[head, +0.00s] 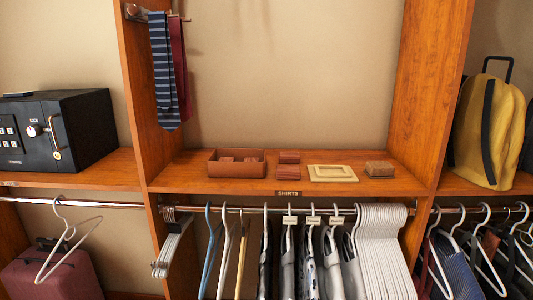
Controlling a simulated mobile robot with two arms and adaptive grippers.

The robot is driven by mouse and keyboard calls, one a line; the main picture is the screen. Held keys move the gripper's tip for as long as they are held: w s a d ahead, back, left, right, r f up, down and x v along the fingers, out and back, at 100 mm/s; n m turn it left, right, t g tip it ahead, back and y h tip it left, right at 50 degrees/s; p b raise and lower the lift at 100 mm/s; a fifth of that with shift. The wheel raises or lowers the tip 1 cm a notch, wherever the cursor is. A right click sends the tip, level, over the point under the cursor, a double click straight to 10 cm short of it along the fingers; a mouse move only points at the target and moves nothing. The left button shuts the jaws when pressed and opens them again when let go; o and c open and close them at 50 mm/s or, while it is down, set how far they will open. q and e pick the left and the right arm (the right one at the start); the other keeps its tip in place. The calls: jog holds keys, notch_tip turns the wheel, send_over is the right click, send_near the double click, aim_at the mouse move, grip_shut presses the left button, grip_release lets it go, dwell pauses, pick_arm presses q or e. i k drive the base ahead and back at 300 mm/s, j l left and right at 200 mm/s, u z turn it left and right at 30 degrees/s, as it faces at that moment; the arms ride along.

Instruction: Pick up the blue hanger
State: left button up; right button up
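The blue hanger (209,250) hangs on the middle clothes rail, near its left end, seen nearly edge-on. Its hook goes over the rail and its lower end runs out of the bottom of the picture. A white hanger (225,258) hangs just right of it, with a wooden-coloured hanger (242,255) beyond that. Neither of my grippers shows in the head view.
The rail (335,210) also holds several shirts (287,265) and a dense row of white hangers (385,250). The shelf above holds a brown tray (236,171) and small boxes. A wooden upright (141,100) stands to the left.

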aim_at(203, 286)
jog(key=i+j, duration=0.15)
jog(key=j, duration=0.3)
jog(key=i+j, duration=0.1)
jog(key=j, duration=0.3)
jog(key=i+j+z, duration=0.1)
jog(key=j, duration=0.35)
